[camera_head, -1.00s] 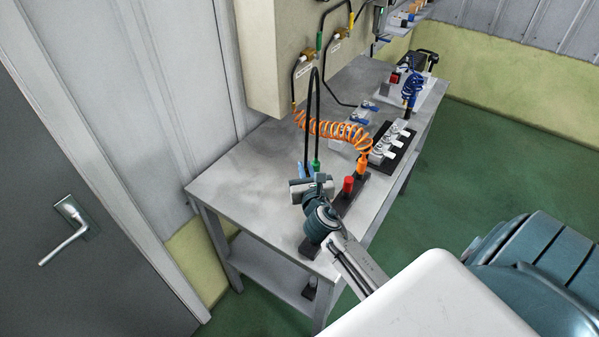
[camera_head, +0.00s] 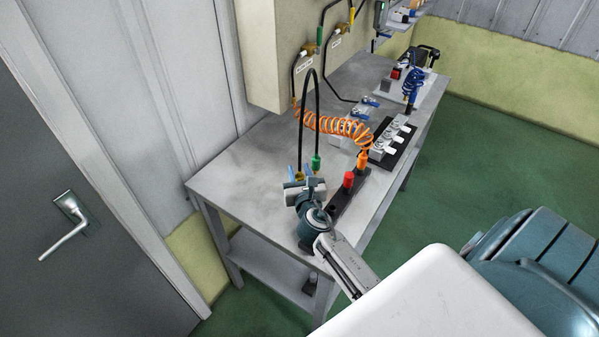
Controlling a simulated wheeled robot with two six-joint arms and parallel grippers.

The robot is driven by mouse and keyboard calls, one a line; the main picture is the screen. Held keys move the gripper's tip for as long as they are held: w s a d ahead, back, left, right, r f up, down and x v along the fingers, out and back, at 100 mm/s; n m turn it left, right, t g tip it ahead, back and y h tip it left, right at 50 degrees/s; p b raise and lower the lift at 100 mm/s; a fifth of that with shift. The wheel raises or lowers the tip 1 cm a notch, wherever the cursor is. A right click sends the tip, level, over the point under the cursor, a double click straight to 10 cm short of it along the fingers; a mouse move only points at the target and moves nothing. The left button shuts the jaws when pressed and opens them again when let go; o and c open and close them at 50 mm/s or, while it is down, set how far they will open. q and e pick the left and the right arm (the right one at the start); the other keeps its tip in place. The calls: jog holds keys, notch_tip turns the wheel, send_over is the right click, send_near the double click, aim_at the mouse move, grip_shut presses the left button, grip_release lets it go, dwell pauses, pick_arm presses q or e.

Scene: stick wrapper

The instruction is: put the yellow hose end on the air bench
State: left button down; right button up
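The yellow hose end (camera_head: 299,176) is between the blue fingertips of my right gripper (camera_head: 300,173), partly hidden by them. The fingers look closed around it, though the contact is small in view. A black hose (camera_head: 302,125) rises from it, arches over and comes down to a green hose end (camera_head: 316,162). The gripper is over the front part of the grey air bench (camera_head: 240,165), left of the black strip (camera_head: 340,201). Whether the yellow end touches the bench top is hidden. My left gripper is not in view.
A red fitting (camera_head: 348,181) and an orange fitting (camera_head: 363,162) stand on the black strip. An orange coiled hose (camera_head: 340,126) and a valve block (camera_head: 391,143) are behind. The wall panel (camera_head: 270,60) borders the bench. The bench's left part is clear.

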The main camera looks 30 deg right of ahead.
jog(key=shift+r, duration=0.1)
jog(key=shift+s+a, duration=0.1)
jog(key=shift+s, duration=0.05)
jog(key=b+v, duration=0.2)
jog(key=v, duration=0.8)
jog(key=shift+s+a, duration=0.15)
jog(key=shift+s, duration=0.15)
jog(key=shift+s+a+r, duration=0.1)
jog(key=shift+s+a, duration=0.05)
jog(key=shift+s, duration=0.35)
